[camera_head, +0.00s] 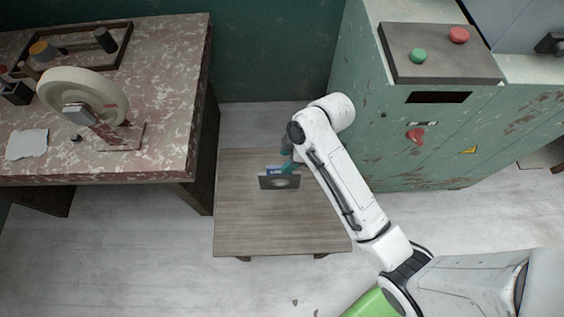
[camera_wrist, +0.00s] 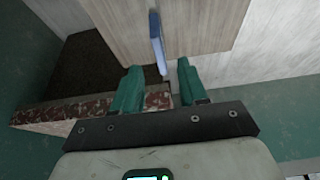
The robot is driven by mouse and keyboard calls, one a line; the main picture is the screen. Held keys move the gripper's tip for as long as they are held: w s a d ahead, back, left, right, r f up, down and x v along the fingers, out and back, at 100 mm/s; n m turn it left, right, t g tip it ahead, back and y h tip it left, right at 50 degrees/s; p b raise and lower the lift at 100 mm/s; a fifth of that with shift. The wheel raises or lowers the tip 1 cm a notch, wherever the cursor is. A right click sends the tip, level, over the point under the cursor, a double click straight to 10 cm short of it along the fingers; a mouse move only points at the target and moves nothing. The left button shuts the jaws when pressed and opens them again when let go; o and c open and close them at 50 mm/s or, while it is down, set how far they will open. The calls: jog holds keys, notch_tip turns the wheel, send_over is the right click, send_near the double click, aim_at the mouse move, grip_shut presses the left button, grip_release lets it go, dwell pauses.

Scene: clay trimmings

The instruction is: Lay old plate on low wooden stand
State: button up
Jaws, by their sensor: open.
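The old plate (camera_head: 276,170) shows as a small blue piece with pale marks over the low wooden stand (camera_head: 240,215). In the wrist view the plate (camera_wrist: 156,38) is a thin blue strip seen nearly edge-on, with the wooden stand (camera_wrist: 205,30) behind it. Its near end lies between the two teal fingertips of my gripper (camera_wrist: 160,68), which are open and apart. In the head view my gripper (camera_head: 288,163) is beside the plate, partly hidden by my arm. I cannot tell whether the plate touches the stand.
A dark rectangle with a pale round spot (camera_head: 280,182) shows beside the plate; I cannot tell what it is. A worn workbench (camera_head: 165,90) with a wheel (camera_head: 84,95) stands left. A green cabinet (camera_head: 440,140) stands right. Most of the stand's top is bare.

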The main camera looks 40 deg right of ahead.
jog(key=v, duration=0.6)
jog(key=s+d+f+m+g+h, duration=0.1)
jog(key=s+m+h, duration=0.1)
jog(key=s+m, duration=0.3)
jog(key=s+d+f+m+h, duration=0.1)
jog(key=s+f+m+h, duration=0.1)
jog(key=s+m, duration=0.4)
jog(key=s, duration=0.5)
jog(key=shift+s+g, duration=0.4)
jog(key=shift+d, duration=0.15)
